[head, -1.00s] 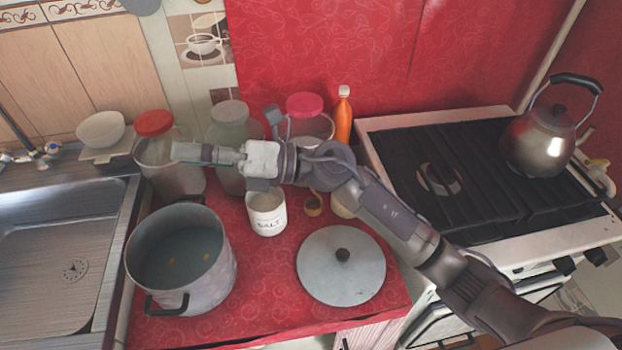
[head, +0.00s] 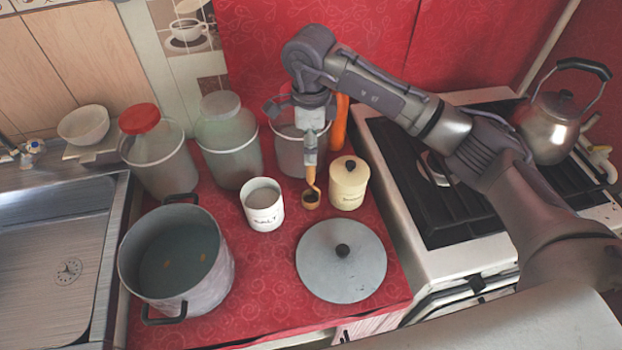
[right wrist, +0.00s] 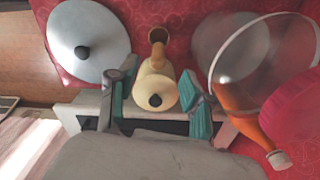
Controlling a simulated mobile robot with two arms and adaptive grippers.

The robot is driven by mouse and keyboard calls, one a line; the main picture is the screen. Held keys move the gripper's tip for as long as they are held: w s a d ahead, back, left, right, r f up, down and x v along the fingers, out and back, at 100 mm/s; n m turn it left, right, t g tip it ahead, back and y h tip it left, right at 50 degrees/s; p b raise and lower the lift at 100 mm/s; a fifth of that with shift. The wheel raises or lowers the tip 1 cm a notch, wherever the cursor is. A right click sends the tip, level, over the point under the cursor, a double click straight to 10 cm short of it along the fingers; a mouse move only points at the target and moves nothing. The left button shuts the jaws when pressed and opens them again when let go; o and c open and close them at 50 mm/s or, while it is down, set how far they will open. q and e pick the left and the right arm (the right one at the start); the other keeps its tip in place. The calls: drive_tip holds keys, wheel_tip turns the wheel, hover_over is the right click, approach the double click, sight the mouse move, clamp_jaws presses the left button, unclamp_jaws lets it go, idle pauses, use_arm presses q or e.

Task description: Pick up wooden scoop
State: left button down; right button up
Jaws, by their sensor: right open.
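The small wooden scoop (head: 311,198) stands on the red counter, left of the cream lidded canister (head: 347,186), with its handle rising toward my right gripper (head: 311,160). That gripper points down from above the scoop, at the handle's upper end. In the right wrist view its two fingers (right wrist: 158,92) are apart, with the cream canister (right wrist: 153,92) showing between them. The scoop (right wrist: 158,38) shows there just beyond the canister. I cannot tell whether a finger touches the handle. My left gripper is not in view.
A white salt jar (head: 263,207) stands left of the scoop and a grey pot lid (head: 341,270) lies in front. Large jars (head: 228,145) and an orange bottle (head: 338,125) stand behind. A big pot (head: 180,265) is front left; the stove (head: 440,190) is right.

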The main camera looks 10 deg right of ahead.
sight(311, 171)
wheel_tip(311, 171, down, 3)
drive_tip(key=shift+r, duration=0.1)
wheel_tip(311, 171, down, 4)
drive_tip(key=shift+s+f+p, duration=0.1)
drive_tip(key=shift+s+p, duration=0.05)
drive_tip(key=shift+p, duration=1.05)
drive_tip(key=shift+f, duration=0.55)
clamp_jaws()
